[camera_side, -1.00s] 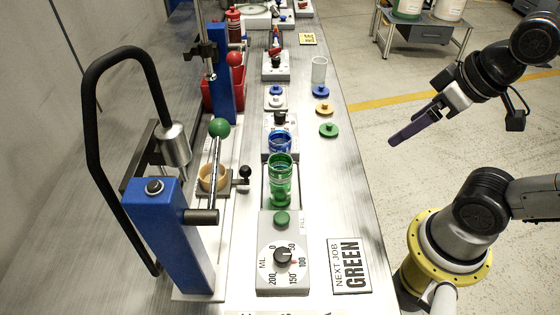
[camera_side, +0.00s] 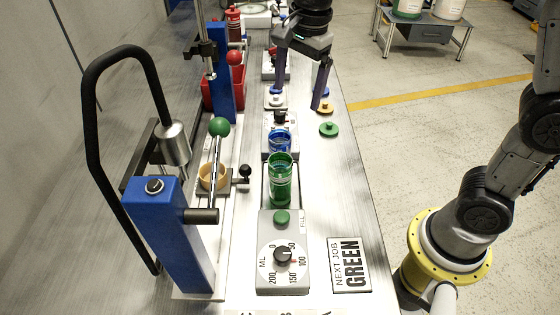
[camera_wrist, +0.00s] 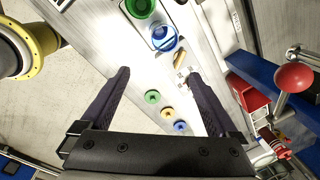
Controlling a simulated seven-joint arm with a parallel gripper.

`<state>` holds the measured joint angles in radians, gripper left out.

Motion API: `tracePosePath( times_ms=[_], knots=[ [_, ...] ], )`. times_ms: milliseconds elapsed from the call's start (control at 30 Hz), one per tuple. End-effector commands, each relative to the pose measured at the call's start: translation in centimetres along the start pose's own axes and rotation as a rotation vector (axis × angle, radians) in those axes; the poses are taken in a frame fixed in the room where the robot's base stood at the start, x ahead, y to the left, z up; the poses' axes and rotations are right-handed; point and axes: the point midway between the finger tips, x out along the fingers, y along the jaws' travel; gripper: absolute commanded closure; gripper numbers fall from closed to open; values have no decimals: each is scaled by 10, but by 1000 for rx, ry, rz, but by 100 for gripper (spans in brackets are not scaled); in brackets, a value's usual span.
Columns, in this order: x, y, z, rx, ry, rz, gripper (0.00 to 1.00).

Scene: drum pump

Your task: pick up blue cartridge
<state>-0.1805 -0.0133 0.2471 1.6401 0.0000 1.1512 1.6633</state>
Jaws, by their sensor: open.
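The blue cartridge (camera_side: 280,143), a clear blue cup, stands upright in the row of pump stations on the bench, just behind the green cartridge (camera_side: 281,180). In the wrist view the blue cartridge (camera_wrist: 164,38) is above centre, beyond the fingertips, with the green cartridge (camera_wrist: 140,8) further up. My gripper (camera_side: 297,102) is open and empty above the bench, behind the blue cartridge and apart from it. In the wrist view my gripper (camera_wrist: 157,74) has its fingers spread wide with nothing between the tips.
Blue, yellow and green discs lie along the bench's right side; the green one (camera_side: 329,130) is nearest. A blue press stand (camera_side: 168,235) with a black handle is at left front. A red ball lever (camera_wrist: 295,77) and red bin (camera_wrist: 247,93) are at right in the wrist view.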

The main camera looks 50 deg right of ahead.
Motion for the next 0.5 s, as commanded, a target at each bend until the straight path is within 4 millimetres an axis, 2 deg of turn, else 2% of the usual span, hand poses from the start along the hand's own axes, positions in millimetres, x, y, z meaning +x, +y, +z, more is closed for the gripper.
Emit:
tracePosePath(
  times_ms=[33,100,367,500],
  knots=[
    [16,-8,7,-14,2,34,5],
    [32,-14,13,-30,4,66,5],
    [65,-11,23,-57,8,121,5],
    [90,-8,22,-56,8,123,5]
  ],
)
